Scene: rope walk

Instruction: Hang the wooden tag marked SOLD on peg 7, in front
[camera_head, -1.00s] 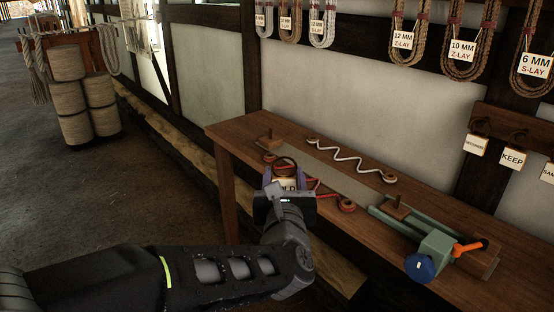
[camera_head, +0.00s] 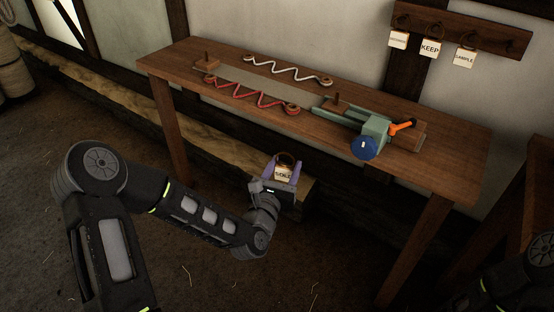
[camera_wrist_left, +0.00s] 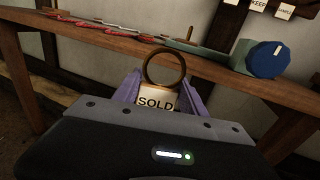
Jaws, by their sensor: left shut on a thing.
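My left gripper (camera_head: 281,180) is shut on a pale wooden tag (camera_head: 283,173) with a dark ring above it. In the left wrist view the tag (camera_wrist_left: 156,103) reads SOLD, upright between the purple fingers, with its ring (camera_wrist_left: 165,69) standing free above. The gripper is in front of the bench, below its top. A dark wooden peg board (camera_head: 465,28) is on the wall at the upper right, holding several tags. KEEP (camera_head: 431,47) and SAMPLE (camera_head: 465,58) are readable. I cannot make out any peg numbers. My right gripper does not show.
The wooden bench (camera_head: 450,165) carries a green vise-like device with a blue knob (camera_head: 364,148) and orange handle, a white wavy cord (camera_head: 290,69) and a red one (camera_head: 250,94). Another wooden table (camera_head: 525,200) stands at the right. Floor in front of the bench is open.

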